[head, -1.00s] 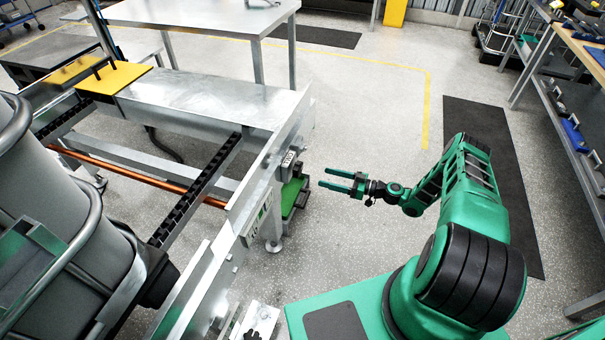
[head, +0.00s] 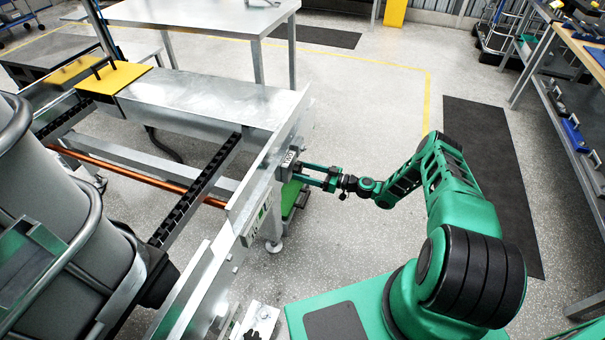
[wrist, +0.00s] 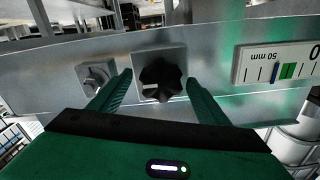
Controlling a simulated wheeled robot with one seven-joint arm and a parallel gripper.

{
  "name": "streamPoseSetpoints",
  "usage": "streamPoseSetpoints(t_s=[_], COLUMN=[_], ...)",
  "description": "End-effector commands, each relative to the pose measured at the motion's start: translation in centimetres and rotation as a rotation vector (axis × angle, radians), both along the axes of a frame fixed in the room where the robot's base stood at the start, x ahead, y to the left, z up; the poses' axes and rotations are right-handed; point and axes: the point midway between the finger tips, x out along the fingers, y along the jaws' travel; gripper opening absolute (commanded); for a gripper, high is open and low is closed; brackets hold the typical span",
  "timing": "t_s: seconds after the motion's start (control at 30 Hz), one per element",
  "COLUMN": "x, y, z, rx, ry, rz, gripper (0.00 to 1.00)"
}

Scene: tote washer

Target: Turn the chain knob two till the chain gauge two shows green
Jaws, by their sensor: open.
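The black lobed knob (wrist: 160,80) sits on a square metal plate on the rail's side face in the wrist view. My gripper (wrist: 157,82) is open, with one green finger on each side of the knob and gaps showing between. In the head view my gripper (head: 298,173) reaches the outer side of the rail; I cannot make out the knob there. A white gauge (wrist: 252,64) is right of the knob, its writing upside down. It has a green band and a dark blue mark just left of the green. The gauge also shows in the head view (head: 257,219).
The metal rail (head: 272,160) runs along the machine. A green pedal-like block (head: 290,198) stands below.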

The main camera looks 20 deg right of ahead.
Motion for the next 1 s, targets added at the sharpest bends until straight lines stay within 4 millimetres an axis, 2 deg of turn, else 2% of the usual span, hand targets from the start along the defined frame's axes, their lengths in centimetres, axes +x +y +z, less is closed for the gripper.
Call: streamPoseSetpoints(t_s=[0.2,0.23,0.3,0.4,0.47,0.5,0.73,1.0], x=[0.01,0.00,0.00,0.03,0.05,0.03,0.12,0.14], y=[0.05,0.05,0.05,0.02,-0.01,0.62,0.22,0.02], z=[0.00,-0.01,-0.01,0.00,-0.01,-0.02,-0.03,-0.02], rx=[0.000,0.000,0.000,0.000,0.000,-0.001,0.014,0.102], ry=[0.000,0.000,0.000,0.000,0.000,0.000,0.023,0.141], rz=[0.000,0.000,0.000,0.000,-0.001,0.001,0.000,-0.004], gripper=[0.70,0.65,0.48,0.29,0.29,0.29,0.29,0.29])
